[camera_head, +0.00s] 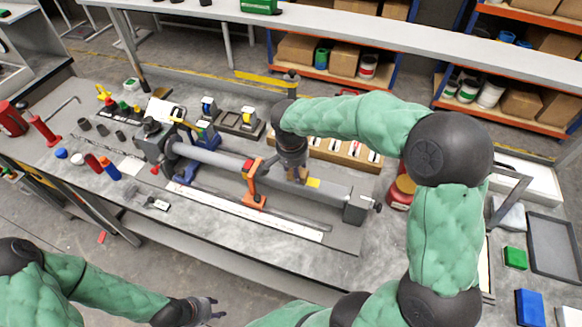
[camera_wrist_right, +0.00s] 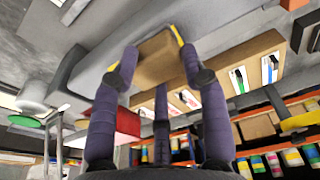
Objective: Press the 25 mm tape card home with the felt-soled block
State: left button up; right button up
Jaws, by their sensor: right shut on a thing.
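A small yellow patch (camera_head: 313,183), possibly the tape card, shows on the tube just right of the gripper. Yellow edges (camera_wrist_right: 178,36) also show beside the block. My left gripper (camera_head: 207,311) looks open and empty, low in front of the bench.
A white strip (camera_head: 240,210) lies in front of the tube. Tape dispensers, bottles and tools crowd the left. A red tin (camera_head: 400,196) stands right.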

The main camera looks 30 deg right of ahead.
jog(key=shift+s+d, duration=0.6)
jog(key=shift+s, duration=0.15)
jog(key=shift+s+d+f+b, duration=0.15)
jog(key=shift+s+d+b, duration=0.5)
jog(key=shift+s+d, duration=0.55)
jog(key=shift+w+a, duration=1.4)
jog(key=shift+w, duration=0.05)
jog(key=shift+w+a, duration=1)
jog(key=shift+w, duration=0.1)
jog(key=shift+s+d+b, duration=0.45)
jog(key=shift+s+d, duration=0.75)
jog(key=shift+s, duration=0.2)
jog(key=shift+s+d+b, duration=0.3)
jog(key=shift+s+d, duration=0.8)
jog(key=shift+s, duration=0.15)
jog(key=shift+r, duration=0.2)
